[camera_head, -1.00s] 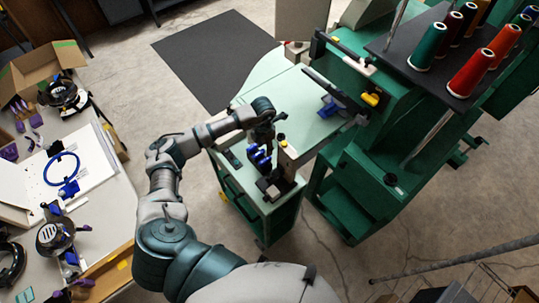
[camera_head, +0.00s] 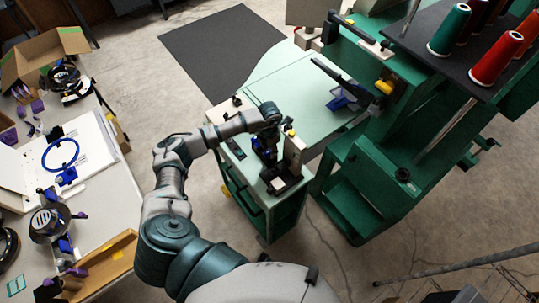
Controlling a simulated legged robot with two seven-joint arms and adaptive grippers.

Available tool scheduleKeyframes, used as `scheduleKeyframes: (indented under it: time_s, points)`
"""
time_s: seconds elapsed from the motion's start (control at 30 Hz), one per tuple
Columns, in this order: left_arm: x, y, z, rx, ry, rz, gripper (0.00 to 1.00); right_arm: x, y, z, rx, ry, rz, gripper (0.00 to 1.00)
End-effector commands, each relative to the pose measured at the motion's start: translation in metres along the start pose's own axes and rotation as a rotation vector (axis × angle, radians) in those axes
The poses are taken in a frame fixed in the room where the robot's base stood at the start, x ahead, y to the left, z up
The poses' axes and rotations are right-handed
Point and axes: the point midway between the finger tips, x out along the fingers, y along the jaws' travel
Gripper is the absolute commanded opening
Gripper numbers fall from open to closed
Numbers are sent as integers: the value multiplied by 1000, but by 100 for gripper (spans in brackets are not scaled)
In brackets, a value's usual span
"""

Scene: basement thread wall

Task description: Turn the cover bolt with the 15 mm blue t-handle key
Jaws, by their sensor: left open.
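My left gripper (camera_head: 266,150) is open above the front corner of the pale green machine table (camera_head: 300,78). It points down beside a small dark stand (camera_head: 284,184) with a pale upright block. Dark blue handles (camera_head: 257,145) show at the gripper, partly hidden by it; I cannot tell which is the 15 mm t-handle key or whether the gripper touches any. Another blue item (camera_head: 346,98) lies farther back on the table by the green machine (camera_head: 375,165). I cannot make out the cover bolt. My right gripper is out of view.
Coloured thread cones (camera_head: 496,58) stand on a dark shelf at the upper right. A workbench (camera_head: 105,205) at the left holds a cardboard box (camera_head: 40,50), a blue ring (camera_head: 60,153) and several tools. The table's middle is clear.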

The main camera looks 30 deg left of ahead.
Motion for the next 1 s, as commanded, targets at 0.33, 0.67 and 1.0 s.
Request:
scheduleKeyframes:
  time_s: [0.33,0.67,1.0]
  points:
    - [-2,-2,1,1,0,1,0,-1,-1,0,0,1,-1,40]
    - [-7,0,0,1,-1,0,0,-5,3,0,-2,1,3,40]
    - [-26,0,0,0,-1,0,0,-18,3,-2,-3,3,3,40]
